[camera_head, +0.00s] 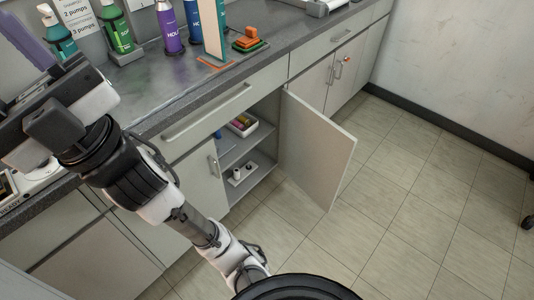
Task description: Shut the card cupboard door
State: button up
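An open cupboard door (315,152) stands out from the lower cabinet under the counter, hinged on its right side and swung well out over the floor. I cannot read any label that marks it as the card cupboard. Its inside (245,160) shows two shelves with small items. My gripper (35,105) is at the upper left, above the counter and far from the door. Its fingers are partly cut off by the picture's edge, so I cannot tell whether it is open.
The counter (140,85) bears several pump bottles (172,28) and an orange and green stack (249,42). A closed door with a handle (198,170) is left of the opening. Closed doors (340,78) stand to the right.

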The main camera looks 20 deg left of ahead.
aim_at(315, 152)
jog(key=i+l+u, duration=0.1)
jog(key=u, duration=0.25)
jog(key=l+u, duration=0.5)
jog(key=u, duration=0.2)
jog(key=l+u, duration=0.3)
jog(key=l, duration=0.2)
jog(key=l+u, duration=0.3)
jog(key=l, duration=0.15)
jog(key=k+l+u, duration=0.15)
jog(key=l, duration=0.2)
jog(key=l+u, duration=0.15)
jog(key=l, duration=0.15)
jog(key=k+l+u, duration=0.1)
jog(key=l, duration=0.2)
jog(key=k+l, duration=0.15)
jog(key=l, duration=0.25)
jog(key=k+l, duration=0.1)
jog(key=l, duration=0.3)
jog(key=k+l, duration=0.15)
jog(key=l, duration=0.2)
jog(key=k+l+u, duration=0.1)
jog(key=l, duration=0.3)
jog(key=k+l, duration=0.2)
jog(key=l, duration=0.2)
jog(key=k+l, duration=0.15)
jog(key=l, duration=0.2)
